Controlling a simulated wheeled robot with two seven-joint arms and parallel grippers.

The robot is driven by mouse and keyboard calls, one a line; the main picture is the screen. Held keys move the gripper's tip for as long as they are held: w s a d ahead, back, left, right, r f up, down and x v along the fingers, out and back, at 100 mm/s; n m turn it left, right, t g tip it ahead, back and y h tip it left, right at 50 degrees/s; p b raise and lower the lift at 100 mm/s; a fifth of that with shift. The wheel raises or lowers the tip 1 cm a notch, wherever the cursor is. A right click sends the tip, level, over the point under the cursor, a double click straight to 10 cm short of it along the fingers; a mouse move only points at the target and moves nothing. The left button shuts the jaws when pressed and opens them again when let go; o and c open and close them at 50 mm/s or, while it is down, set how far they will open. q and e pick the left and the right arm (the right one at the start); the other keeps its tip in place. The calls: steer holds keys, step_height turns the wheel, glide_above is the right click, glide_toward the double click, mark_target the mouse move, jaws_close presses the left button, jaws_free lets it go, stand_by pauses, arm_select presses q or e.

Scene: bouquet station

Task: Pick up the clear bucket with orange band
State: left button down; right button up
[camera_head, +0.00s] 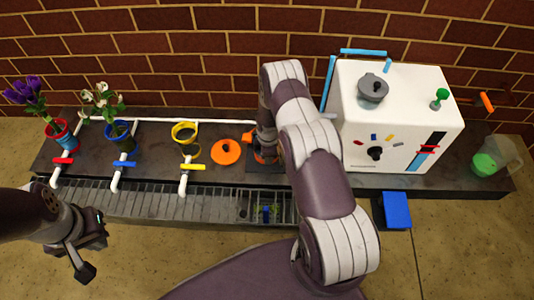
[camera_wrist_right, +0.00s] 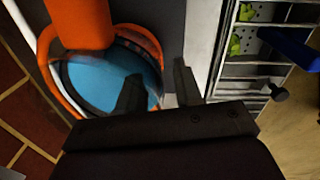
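The clear bucket with orange band (camera_head: 264,158) stands on the dark bench, mostly hidden by my right arm in the head view. In the right wrist view the bucket (camera_wrist_right: 92,80) shows an orange rim and bluish inside. My right gripper (camera_wrist_right: 158,90) is open there, with one finger overlapping the bucket's near side and the other to the right of it. I cannot tell whether either finger touches it. In the head view my right gripper (camera_head: 265,140) is largely hidden by its own arm. My left gripper (camera_head: 92,258) is open and empty at the lower left.
An orange tap part (camera_wrist_right: 82,20) is close above the bucket. A white machine (camera_head: 400,115) stands right. A drain grate (camera_head: 150,203) runs along the front.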

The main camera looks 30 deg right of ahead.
steer(key=shift+r, duration=0.15)
jaws_close()
steer(key=shift+w, duration=0.1)
steer(key=shift+r, duration=0.1)
